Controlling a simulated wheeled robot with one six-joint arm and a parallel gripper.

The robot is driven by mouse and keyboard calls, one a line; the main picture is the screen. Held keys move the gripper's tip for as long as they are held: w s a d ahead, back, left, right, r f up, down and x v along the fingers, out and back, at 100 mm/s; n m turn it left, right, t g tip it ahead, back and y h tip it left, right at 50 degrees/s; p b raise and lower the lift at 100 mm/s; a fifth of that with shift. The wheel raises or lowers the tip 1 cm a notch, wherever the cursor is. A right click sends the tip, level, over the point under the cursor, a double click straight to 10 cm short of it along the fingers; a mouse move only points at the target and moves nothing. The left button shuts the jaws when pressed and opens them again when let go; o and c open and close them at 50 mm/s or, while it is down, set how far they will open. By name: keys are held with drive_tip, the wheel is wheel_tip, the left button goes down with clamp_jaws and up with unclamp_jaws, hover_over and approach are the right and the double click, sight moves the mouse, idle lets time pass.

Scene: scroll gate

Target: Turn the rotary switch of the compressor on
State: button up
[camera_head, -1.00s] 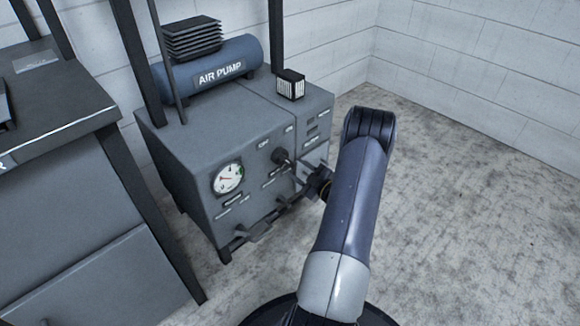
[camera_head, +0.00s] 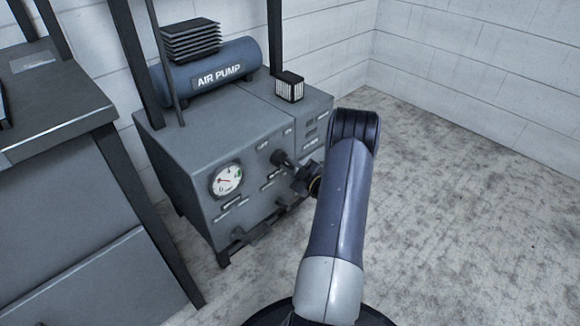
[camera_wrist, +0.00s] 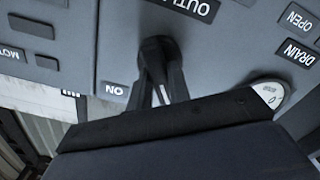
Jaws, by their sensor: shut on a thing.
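The compressor (camera_head: 195,155) is a grey cabinet with a blue tank marked AIR PUMP (camera_head: 215,68) on top. Its black rotary switch (camera_head: 279,157) sticks out of the front panel; it also shows in the wrist view (camera_wrist: 155,46), with an ON label (camera_wrist: 117,89) beside it. My gripper (camera_head: 294,170) reaches the switch from the right. In the wrist view my gripper's two dark fingers (camera_wrist: 162,75) are closed on the switch. The fingers hide part of the switch, so I cannot tell its exact turn angle.
A round white gauge (camera_head: 227,179) sits left of the switch; its edge shows in the wrist view (camera_wrist: 270,93). DRAIN (camera_wrist: 299,54) and OPEN labels are nearby. Lower handles (camera_head: 252,232) stick out of the panel. A grey bench (camera_head: 60,110) stands left. Floor at right is clear.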

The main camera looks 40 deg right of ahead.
clamp_jaws()
drive_tip(key=m+p, duration=0.1)
drive_tip(key=m, duration=0.5)
drive_tip(key=shift+m, duration=0.3)
drive_tip(key=m+p, duration=0.1)
drive_tip(key=m, duration=0.2)
drive_tip(key=shift+m, duration=0.3)
drive_tip(key=shift+d+m+p, duration=0.1)
drive_tip(key=shift+m+p, duration=0.35)
drive_tip(key=shift+m, duration=1.35)
drive_tip(key=o, duration=0.7)
unclamp_jaws()
drive_tip(key=shift+c, duration=0.2)
